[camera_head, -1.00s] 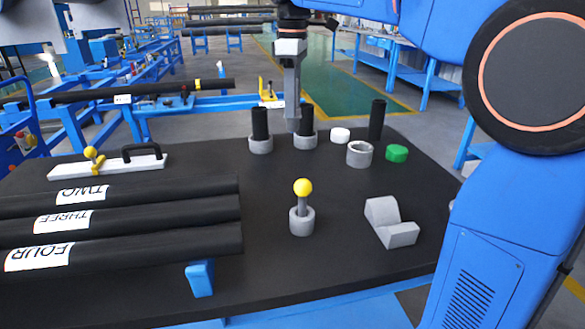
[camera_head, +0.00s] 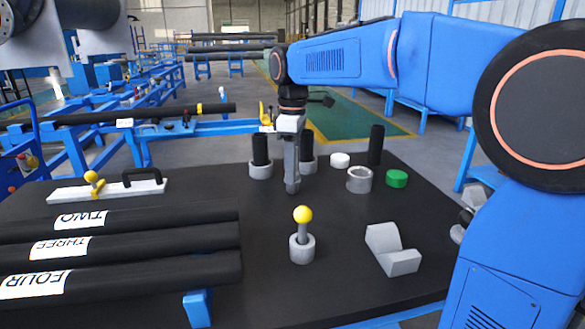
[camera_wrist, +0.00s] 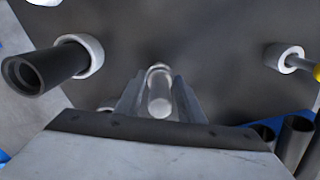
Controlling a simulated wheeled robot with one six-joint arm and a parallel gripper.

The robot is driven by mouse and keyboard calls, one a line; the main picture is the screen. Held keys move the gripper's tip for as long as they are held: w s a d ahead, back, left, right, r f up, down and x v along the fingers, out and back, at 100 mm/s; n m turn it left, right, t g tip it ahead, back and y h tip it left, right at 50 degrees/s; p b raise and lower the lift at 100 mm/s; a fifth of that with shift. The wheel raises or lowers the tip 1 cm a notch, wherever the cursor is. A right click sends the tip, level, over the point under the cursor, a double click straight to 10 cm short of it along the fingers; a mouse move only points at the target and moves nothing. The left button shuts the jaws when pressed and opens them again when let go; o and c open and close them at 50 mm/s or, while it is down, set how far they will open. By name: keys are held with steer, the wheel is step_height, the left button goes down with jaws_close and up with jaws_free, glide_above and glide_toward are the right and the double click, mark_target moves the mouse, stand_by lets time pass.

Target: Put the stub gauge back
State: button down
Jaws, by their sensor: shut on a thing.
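My gripper (camera_head: 292,188) points down over the middle of the black table, in front of two black posts in grey rings. In the wrist view its jaws (camera_wrist: 159,100) are shut on a pale grey, round metal piece (camera_wrist: 160,88), which I take to be the stub gauge. In the head view the fingers mostly hide it. I cannot tell whether its lower end touches the table. A yellow-knobbed pin (camera_head: 303,216) stands upright in a grey ring (camera_head: 302,250), nearer the viewer than my gripper; its ring also shows in the wrist view (camera_wrist: 290,58).
Behind my gripper are the black posts (camera_head: 260,150) in grey rings. To the right stand an empty grey ring (camera_head: 359,180), a white cap (camera_head: 340,160), a green cap (camera_head: 397,179), a black post (camera_head: 376,145) and a grey V-block (camera_head: 392,250). Labelled black pipes (camera_head: 150,245) lie left.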

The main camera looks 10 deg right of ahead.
steer(key=shift+f, duration=0.1)
steer(key=c, duration=1.2)
jaws_free()
steer(key=shift+f, duration=0.1)
step_height(320, 180, up, 12)
steer(key=shift+r, duration=0.15)
